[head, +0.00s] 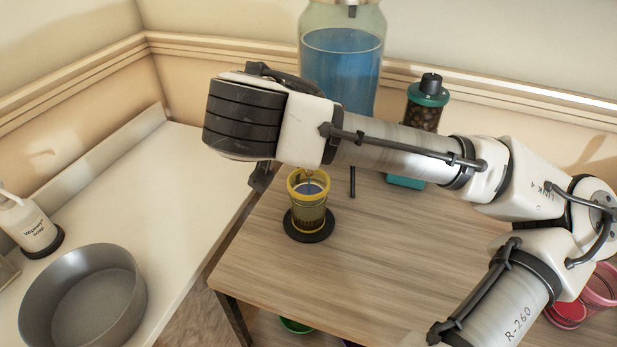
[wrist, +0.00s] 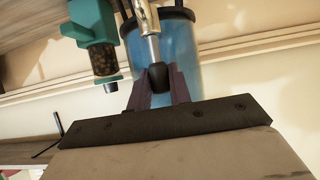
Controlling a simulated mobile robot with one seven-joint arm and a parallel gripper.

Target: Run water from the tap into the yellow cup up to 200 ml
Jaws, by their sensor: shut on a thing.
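The yellow cup (head: 308,222) stands upright on a round black base (head: 318,237) on the wooden table. Bluish liquid shows inside it, and a thin vertical streak appears above the liquid. I cannot read the level. A glass dispenser (head: 342,75) with blue water stands behind my arm; it also shows in the wrist view (wrist: 205,45). Its metal tap (wrist: 150,45) has a black handle (wrist: 158,77). My gripper (wrist: 160,85) is shut on this handle, one finger on each side. My arm hides the tap and fingers in the head view.
A white counter at left holds a grey round basin (head: 83,298) and a soap bottle (head: 30,225). Pink containers (head: 600,285) sit at far right. The table's front middle is clear.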

